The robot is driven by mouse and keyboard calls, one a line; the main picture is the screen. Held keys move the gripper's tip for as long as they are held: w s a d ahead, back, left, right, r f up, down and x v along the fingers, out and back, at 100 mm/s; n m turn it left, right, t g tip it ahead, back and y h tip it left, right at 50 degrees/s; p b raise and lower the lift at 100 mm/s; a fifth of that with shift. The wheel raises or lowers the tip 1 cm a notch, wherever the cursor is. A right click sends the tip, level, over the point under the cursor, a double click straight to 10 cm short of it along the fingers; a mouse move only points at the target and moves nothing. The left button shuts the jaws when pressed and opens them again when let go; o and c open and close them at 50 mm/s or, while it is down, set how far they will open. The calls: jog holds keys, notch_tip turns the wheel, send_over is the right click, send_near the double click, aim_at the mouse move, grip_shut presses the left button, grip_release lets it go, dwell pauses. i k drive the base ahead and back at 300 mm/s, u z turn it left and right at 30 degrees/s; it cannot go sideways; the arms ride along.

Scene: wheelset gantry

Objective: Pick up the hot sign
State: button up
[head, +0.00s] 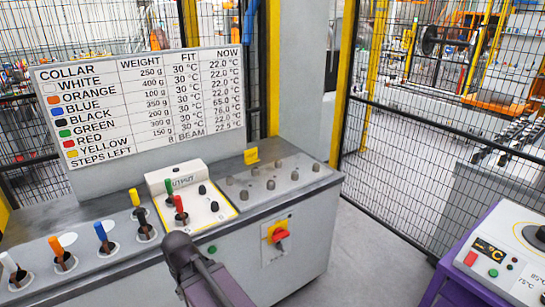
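A small yellow sign (251,156) stands on the back part of the grey console top, right of the white output box. It is the only thing here that looks like the hot sign. It is too small to read any writing on it. Part of my arm shows dark at the bottom centre, in front of the console. My gripper's fingers do not show, so I cannot see where they are.
The console (300,182) carries coloured levers, a white output box (191,197) and several grey knobs. A red and yellow switch (278,233) is on its front. A text board (143,108) stands behind. A purple heater-like unit (462,287) is at right, with clear floor between.

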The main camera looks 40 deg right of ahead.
aim_at(251, 155)
jog(key=z, duration=1)
jog(key=k, duration=0.95)
jog(key=u, duration=0.05)
jog(key=i, duration=0.75)
